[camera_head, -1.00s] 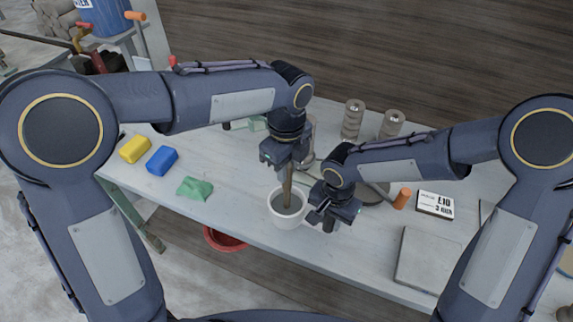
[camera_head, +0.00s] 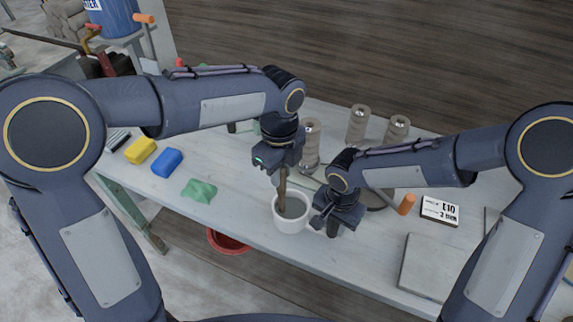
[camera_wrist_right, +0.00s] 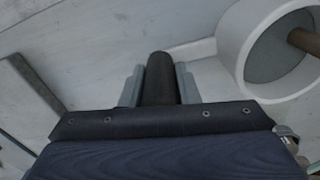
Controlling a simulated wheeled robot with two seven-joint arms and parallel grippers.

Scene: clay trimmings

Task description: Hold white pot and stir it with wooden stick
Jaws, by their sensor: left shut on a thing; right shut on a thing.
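The white pot (camera_head: 291,225) stands on the pale table near its front edge, with grey contents showing inside. My left gripper (camera_head: 279,172) is shut on the upper part of the wooden stick (camera_head: 282,190). The stick stands nearly upright with its lower end inside the pot, left of the middle; its tip is hidden. My right gripper (camera_head: 325,215) is just right of the pot. In the right wrist view, its fingers are shut on a dark upright handle (camera_wrist_right: 160,75), and a light bar runs from it towards the pot (camera_wrist_right: 235,35). The stick (camera_wrist_right: 304,41) shows there too.
Green clay (camera_head: 199,191), a blue block (camera_head: 166,162) and a yellow block (camera_head: 140,151) lie to the left. Ribbed cylinders (camera_head: 357,125) stand behind. A sign (camera_head: 440,210), an orange-handled tool (camera_head: 406,204) and a grey slab (camera_head: 431,264) are at right. A red bowl (camera_head: 228,242) is below.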

